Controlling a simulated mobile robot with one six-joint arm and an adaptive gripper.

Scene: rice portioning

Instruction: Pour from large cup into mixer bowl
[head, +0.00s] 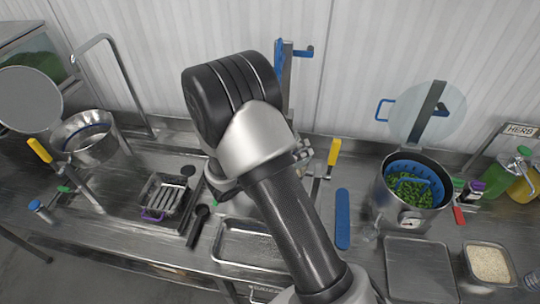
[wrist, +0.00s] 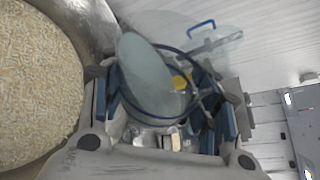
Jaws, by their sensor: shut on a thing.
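My gripper (wrist: 166,112) shows in the wrist view with its two blue-padded fingers shut on a clear vessel with a blue rim (wrist: 188,48), which looks like the large cup. I see no rice in it, but cannot tell its fill or tilt for sure. A metal bowl full of rice (wrist: 35,85) lies to the left, partly behind the left finger; it may be the mixer bowl. In the head view my arm hides the gripper, the cup and that bowl. A metal bowl with a blue ring (head: 95,150) stands at the far left.
A pot with a blue basket of greens (head: 411,218) and a square pan of rice (head: 488,262) stand at the right. An empty tray (head: 250,258), a black spoon (head: 197,222) and a blue strip (head: 342,218) lie on the steel counter. A wall closes the back.

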